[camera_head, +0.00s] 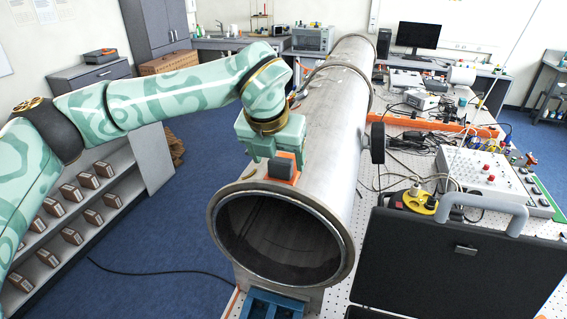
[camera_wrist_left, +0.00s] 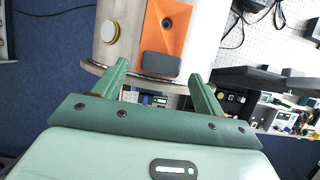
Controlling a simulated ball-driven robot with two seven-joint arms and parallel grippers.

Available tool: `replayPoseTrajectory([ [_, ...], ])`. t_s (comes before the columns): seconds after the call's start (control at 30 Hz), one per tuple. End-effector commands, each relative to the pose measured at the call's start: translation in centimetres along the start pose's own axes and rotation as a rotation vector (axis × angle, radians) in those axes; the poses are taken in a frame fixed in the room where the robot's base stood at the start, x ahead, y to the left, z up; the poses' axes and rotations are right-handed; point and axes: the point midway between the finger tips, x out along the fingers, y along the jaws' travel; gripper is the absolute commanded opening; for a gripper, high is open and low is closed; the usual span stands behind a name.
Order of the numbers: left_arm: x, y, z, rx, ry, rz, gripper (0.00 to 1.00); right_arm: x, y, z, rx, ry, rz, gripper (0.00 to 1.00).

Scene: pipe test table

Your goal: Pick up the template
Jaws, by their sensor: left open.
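The template appears to be the orange plate with a dark grey block, resting on top of the large metal pipe (camera_head: 330,120) near its open front end. In the wrist view I see its orange face (camera_wrist_left: 178,22) with a dark round hole, and the grey block at its near edge. In the head view the template (camera_head: 283,166) is partly hidden by my left gripper (camera_head: 275,155). In the wrist view the fingers of my left gripper (camera_wrist_left: 157,73) are spread, one on each side of the grey block. I cannot tell whether they touch it. My right gripper is not in view.
A round white-and-gold knob (camera_wrist_left: 109,31) sits left of the template on the pipe. An open black case (camera_head: 460,262) stands at the front right. Cables, instruments and a white control box (camera_head: 482,172) crowd the perforated table. A shelf with small boxes (camera_head: 125,165) is at left.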

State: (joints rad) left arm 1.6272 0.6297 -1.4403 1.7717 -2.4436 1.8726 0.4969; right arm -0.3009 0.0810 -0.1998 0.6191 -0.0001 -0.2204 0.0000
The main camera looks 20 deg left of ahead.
Motion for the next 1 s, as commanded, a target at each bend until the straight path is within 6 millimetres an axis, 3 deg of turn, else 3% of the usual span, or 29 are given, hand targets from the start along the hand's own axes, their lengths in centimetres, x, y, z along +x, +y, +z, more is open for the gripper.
replayPoseTrajectory([
  [0.03, 0.5, 0.0, 0.2, -0.001, 0.005, 0.000, 0.71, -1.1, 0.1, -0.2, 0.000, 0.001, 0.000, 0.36],
  [0.2, 2.7, -0.1, 0.2, -0.001, 0.002, -0.001, 0.71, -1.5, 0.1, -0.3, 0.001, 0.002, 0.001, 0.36],
  [0.43, 3.1, -0.1, 0.1, 0.000, 0.000, -0.001, 0.71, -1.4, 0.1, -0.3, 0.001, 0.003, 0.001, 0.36],
  [0.47, 3.1, -0.1, 0.1, 0.000, 0.000, -0.001, 0.65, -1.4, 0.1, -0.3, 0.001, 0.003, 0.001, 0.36],
  [0.6, 3.0, -0.1, 0.1, 0.000, 0.000, -0.001, 0.26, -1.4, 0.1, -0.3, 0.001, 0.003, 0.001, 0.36],
  [0.63, 3.0, -0.1, 0.1, 0.000, 0.000, -0.001, 0.21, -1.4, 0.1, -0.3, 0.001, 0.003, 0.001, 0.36],
  [1.0, 2.7, 0.0, 0.3, -0.001, -0.002, 0.000, 0.21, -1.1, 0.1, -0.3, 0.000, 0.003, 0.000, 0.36],
])
